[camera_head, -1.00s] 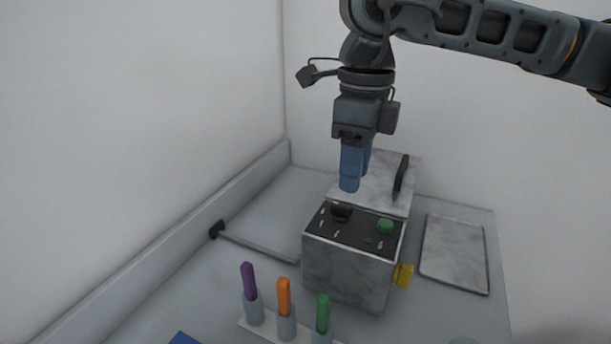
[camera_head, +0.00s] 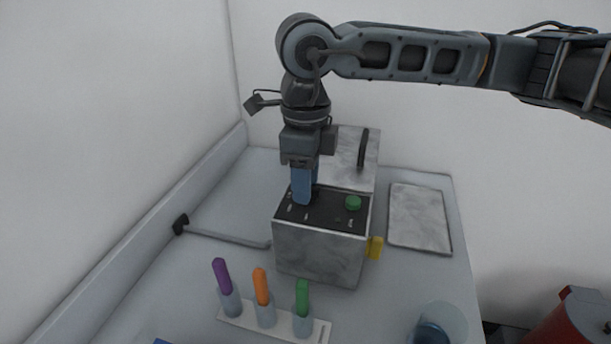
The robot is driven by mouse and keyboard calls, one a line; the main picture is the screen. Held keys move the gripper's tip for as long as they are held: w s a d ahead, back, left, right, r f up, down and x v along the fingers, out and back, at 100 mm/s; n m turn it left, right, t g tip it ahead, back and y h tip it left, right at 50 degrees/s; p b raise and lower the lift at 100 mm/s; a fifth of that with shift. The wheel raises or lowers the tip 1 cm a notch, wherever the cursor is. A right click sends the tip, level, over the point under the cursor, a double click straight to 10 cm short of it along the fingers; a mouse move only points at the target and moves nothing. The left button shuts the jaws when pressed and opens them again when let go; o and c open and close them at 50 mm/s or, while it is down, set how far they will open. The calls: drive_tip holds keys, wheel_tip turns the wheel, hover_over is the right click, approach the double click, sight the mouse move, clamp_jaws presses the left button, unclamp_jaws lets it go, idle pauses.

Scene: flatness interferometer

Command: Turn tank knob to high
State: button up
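The tank (camera_head: 320,250) is a grey marbled box with a dark control panel (camera_head: 325,214) on its front top and a raised lid with a black handle (camera_head: 363,148) behind. A green knob (camera_head: 353,203) sits at the right of the panel. The black knob at the panel's left is hidden behind my gripper. My gripper (camera_head: 303,197) points down with blue fingers over the panel's left part, where that knob is. The fingers overlap in this view, so I cannot tell their gap or whether they touch the knob.
A rack (camera_head: 235,315) with purple, orange and green handled tools stands in front of the tank. A yellow part (camera_head: 375,247) sticks out at the tank's right side. A grey slab (camera_head: 419,217) lies right. A clear glass (camera_head: 440,325) and a red container (camera_head: 575,325) stand at lower right.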

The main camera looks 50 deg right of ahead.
clamp_jaws()
idle(0.3)
